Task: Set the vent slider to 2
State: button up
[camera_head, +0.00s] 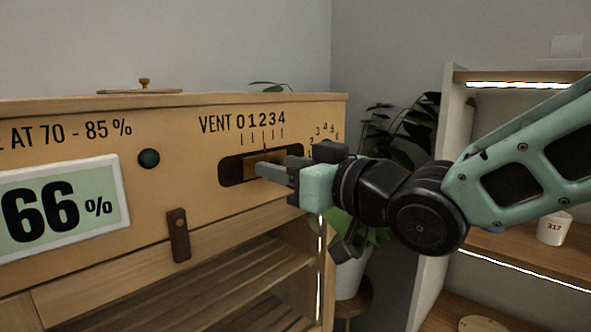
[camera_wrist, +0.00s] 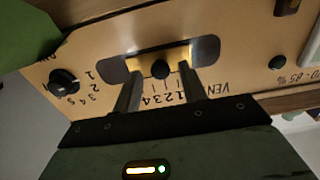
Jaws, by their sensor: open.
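The vent slider is a brass plate (camera_head: 257,161) in a dark slot below the printed scale 0 to 4. In the wrist view the brass plate (camera_wrist: 178,58) carries a round dark knob (camera_wrist: 160,69). A thin reddish pointer above the plate stands near the middle tick, about under the 2; the exact alignment is too small to tell. My gripper (camera_head: 265,170) is at the slot, in front of the plate. In the wrist view my gripper (camera_wrist: 162,78) is open, one finger on each side of the knob, with gaps showing. The head view hides the knob behind the fingers.
A black rotary dial (camera_wrist: 64,82) sits on the same panel beside the slot. A plant (camera_head: 408,135) and shelves (camera_head: 520,240) stand at the right.

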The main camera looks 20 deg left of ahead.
jog(key=shift+d, duration=0.1)
jog(key=b+v, duration=0.3)
jog(key=v, duration=1.4)
jog(key=shift+s+d+f, duration=0.1)
jog(key=shift+s, duration=0.05)
jog(key=d+f+m+h, duration=0.2)
jog(key=d+f+h, duration=0.15)
jog(key=f, duration=0.25)
jog(key=w+d+f+m+h, duration=0.1)
jog(key=d+f+m+h, duration=0.1)
jog(key=f+h, duration=0.3)
jog(key=d+f+m+h, duration=0.1)
jog(key=d+f+h, duration=0.2)
jog(key=f, duration=0.4)
jog(key=s+d+f+g+h, duration=0.2)
jog(key=s+d+f+g, duration=0.1)
jog(key=s, duration=0.3)
jog(key=s+d+f+g+h, duration=0.2)
jog(key=s+d+f+g, duration=0.1)
jog(key=s, duration=0.4)
jog(key=shift+d+f+m+g, duration=0.4)
jog(key=shift+d+f, duration=0.45)
jog(key=shift+f, duration=0.1)
